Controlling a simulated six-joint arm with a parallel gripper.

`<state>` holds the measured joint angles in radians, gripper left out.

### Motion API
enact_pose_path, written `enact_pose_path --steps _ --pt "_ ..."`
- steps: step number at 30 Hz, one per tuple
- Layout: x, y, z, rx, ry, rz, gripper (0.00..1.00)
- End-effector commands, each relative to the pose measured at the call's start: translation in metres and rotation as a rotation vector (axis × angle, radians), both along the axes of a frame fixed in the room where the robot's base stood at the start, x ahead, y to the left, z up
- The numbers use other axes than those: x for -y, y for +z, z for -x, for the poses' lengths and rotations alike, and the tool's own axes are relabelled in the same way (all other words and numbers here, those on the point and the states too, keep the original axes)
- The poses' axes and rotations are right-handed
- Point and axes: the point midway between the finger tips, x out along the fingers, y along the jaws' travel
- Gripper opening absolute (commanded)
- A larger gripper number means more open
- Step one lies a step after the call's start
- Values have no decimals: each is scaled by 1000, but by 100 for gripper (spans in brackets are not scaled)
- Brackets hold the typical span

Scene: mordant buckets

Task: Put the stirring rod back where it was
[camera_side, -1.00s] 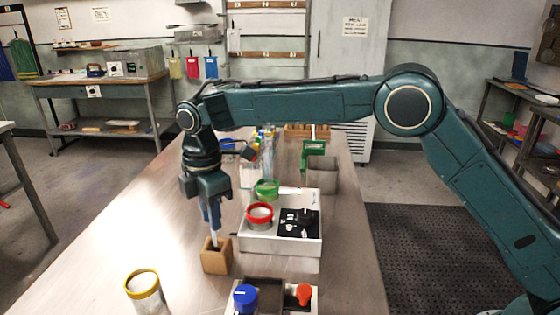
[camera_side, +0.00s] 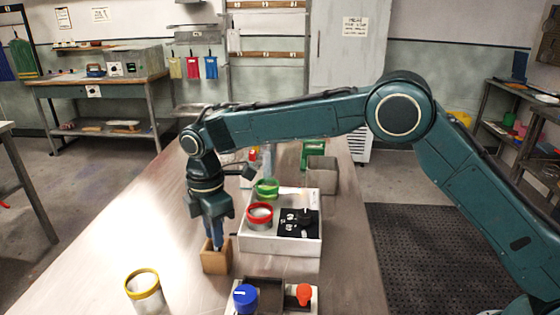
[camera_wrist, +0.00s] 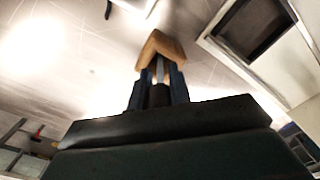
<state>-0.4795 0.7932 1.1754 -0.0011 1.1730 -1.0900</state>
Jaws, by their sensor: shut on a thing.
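My gripper (camera_side: 216,244) points down at the wooden block (camera_side: 217,262) on the steel table, with its fingertips at the block's top. It is shut on the stirring rod, a thin pale rod (camera_wrist: 160,71) seen between the blue fingers in the wrist view. The rod's lower end runs into or behind the wooden block, which also shows in the wrist view (camera_wrist: 163,46); its tip is hidden. In the side view the fingers and block hide nearly all of the rod.
A white hotplate box (camera_side: 280,245) with a red-rimmed beaker (camera_side: 260,216) stands right of the block, a green-rimmed beaker (camera_side: 267,190) behind. A yellow-rimmed beaker (camera_side: 145,293) is at front left. Blue-topped (camera_side: 245,297) and orange-topped (camera_side: 304,294) containers stand in front. The table's left is clear.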

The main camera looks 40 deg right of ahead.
Motion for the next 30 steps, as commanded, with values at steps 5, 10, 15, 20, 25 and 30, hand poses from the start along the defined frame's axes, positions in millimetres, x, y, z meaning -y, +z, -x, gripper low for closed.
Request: enact_pose_path --steps 5,10,15,20,25,30 --pt "0 -3 0 0 0 0 29" --pt "0 -3 0 0 0 0 41" --pt "0 -2 0 0 0 0 41" --pt "0 1 0 0 0 0 41" --pt "0 14 -1 1 0 -1 41" --pt "0 37 -1 4 0 -2 41"
